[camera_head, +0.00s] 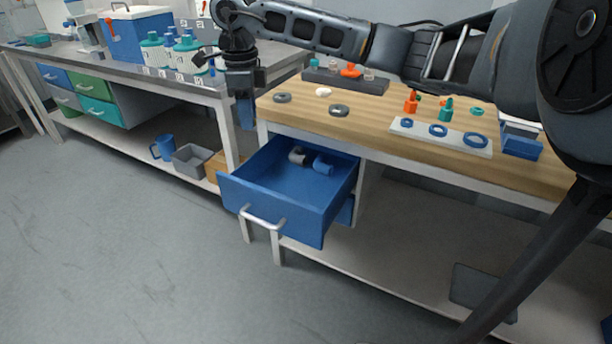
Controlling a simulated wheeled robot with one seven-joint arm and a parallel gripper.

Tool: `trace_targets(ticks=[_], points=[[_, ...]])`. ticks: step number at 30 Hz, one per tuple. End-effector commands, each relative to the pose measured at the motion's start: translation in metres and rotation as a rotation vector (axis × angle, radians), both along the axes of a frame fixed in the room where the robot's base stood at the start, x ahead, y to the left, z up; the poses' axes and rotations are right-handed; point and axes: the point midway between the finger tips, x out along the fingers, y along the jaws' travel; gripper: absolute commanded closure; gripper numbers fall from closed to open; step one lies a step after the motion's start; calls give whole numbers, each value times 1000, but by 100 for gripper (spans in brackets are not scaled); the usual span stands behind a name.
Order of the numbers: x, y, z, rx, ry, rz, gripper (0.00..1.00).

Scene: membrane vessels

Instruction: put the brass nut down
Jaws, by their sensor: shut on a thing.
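My gripper (245,112) hangs pointing down at the left end of the wooden worktop, near the gap between the two benches. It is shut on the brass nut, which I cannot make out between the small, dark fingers. The wooden worktop (375,122) lies to the right of my gripper. Two grey rings lie on it: one (282,98) near its left end and one (339,110) farther right. A small white piece (323,92) lies between them.
An open blue drawer (275,215) juts out below the worktop, with pipe fittings (322,165) inside. A white board (405,137) with blue rings, orange and teal bottles (411,102), and a dark rack (345,82) stand on the worktop. White bottles (153,52) stand on the left bench.

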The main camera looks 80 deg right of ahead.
Motion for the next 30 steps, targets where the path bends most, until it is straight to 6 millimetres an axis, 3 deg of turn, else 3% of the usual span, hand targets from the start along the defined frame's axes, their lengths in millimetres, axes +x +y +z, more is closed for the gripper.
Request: trace_targets(ticks=[3, 7, 12, 17, 22, 30], points=[[-19, -42, -36, 14, 3, -167, 100], [-47, -72, -80, 12, 3, -314, 100], [-80, -89, -128, 7, 2, -441, 100], [-97, -93, -153, 3, 1, -494, 100], [-90, -89, -167, 0, 1, -505, 100], [-37, -72, -200, -1, 2, -502, 100]])
